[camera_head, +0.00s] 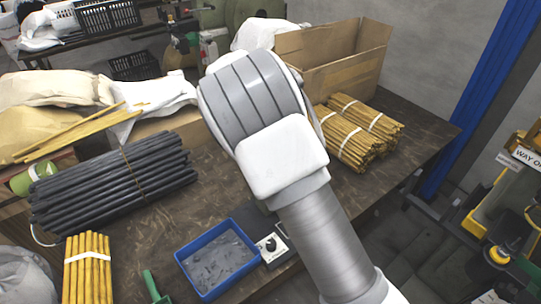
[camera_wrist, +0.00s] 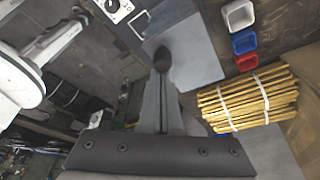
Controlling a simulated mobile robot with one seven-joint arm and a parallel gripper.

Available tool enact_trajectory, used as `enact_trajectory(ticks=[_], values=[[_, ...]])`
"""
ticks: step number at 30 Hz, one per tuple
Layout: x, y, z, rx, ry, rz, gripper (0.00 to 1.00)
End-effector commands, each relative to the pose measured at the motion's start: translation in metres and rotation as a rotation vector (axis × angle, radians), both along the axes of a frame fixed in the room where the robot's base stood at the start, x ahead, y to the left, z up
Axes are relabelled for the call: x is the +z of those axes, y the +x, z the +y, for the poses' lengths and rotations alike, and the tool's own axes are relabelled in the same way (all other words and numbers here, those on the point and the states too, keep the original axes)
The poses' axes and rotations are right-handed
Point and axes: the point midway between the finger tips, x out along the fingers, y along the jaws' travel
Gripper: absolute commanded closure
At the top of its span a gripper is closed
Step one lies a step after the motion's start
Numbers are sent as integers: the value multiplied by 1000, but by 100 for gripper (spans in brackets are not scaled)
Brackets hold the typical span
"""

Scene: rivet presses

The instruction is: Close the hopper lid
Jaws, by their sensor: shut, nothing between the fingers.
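My gripper (camera_wrist: 163,62) shows in the wrist view with its fingers shut together and empty. A flat light-grey panel (camera_wrist: 200,60) lies behind and to the right of the fingertips; it may be the hopper lid, but I cannot tell for sure. I cannot tell whether the fingertips touch it, or how far open it stands. In the head view my arm hides the gripper and whatever stands behind it. A control box with a black knob (camera_head: 270,246) shows beside my arm, and again at the top of the wrist view (camera_wrist: 113,7).
A blue tray (camera_head: 218,262) of grey material lies left of the control box. Dark rods (camera_head: 115,180) and tied yellow sticks (camera_head: 88,268) lie on the table at left. More bundles (camera_head: 358,130) and a cardboard box (camera_head: 330,60) are at right. Small bins (camera_wrist: 243,42) show in the wrist view.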

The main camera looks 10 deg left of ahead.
Motion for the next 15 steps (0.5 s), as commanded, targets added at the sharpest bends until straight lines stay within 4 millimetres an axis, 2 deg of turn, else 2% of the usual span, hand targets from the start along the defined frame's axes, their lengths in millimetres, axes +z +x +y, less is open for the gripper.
enact_trajectory(ticks=[8, 15], values=[[0, 1, 0, 0, 0, 0, 100], [1, 10, 4, 0, 1, -1, 100]])
